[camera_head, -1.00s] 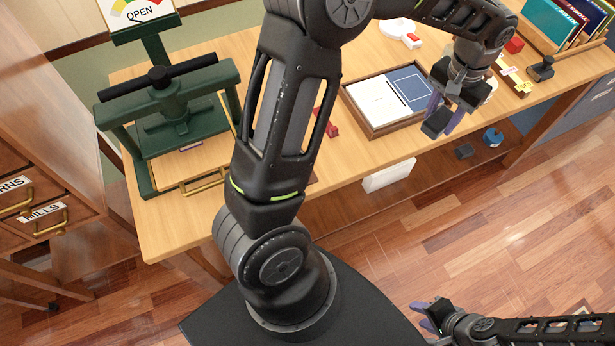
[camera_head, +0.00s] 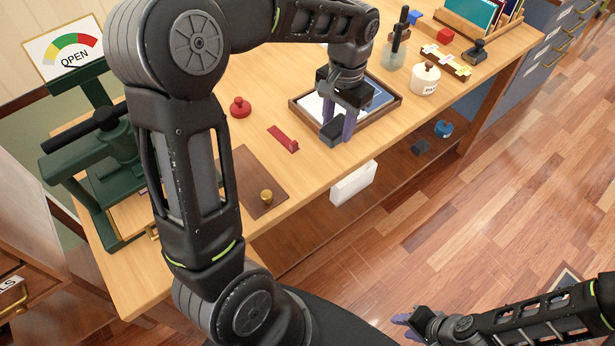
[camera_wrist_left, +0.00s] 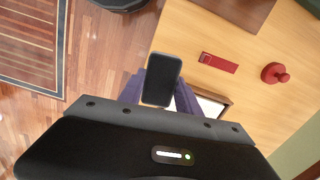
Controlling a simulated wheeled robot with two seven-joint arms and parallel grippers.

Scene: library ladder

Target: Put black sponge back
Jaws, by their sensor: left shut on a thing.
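The black sponge (camera_head: 333,130) is a small dark block between the purple fingers of my left gripper (camera_head: 342,122). The left gripper is shut on it. In the head view they appear over the front edge of the wooden tray (camera_head: 376,121); their height above it is hard to judge. In the left wrist view the sponge (camera_wrist_left: 161,79) lies between the fingertips, with floor and the table edge behind it. My right gripper (camera_head: 405,326) is at the bottom right, over the floor, with its purple fingers apart and nothing visible between them.
On the table are a red block (camera_head: 283,139), a red knobbed piece (camera_head: 240,107), a brown mat (camera_head: 243,178) with a brass weight (camera_head: 266,197), a white jar (camera_head: 425,79) and a green press (camera_head: 98,150). The lower shelf holds a white box (camera_head: 353,184) and a dark block (camera_head: 420,147).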

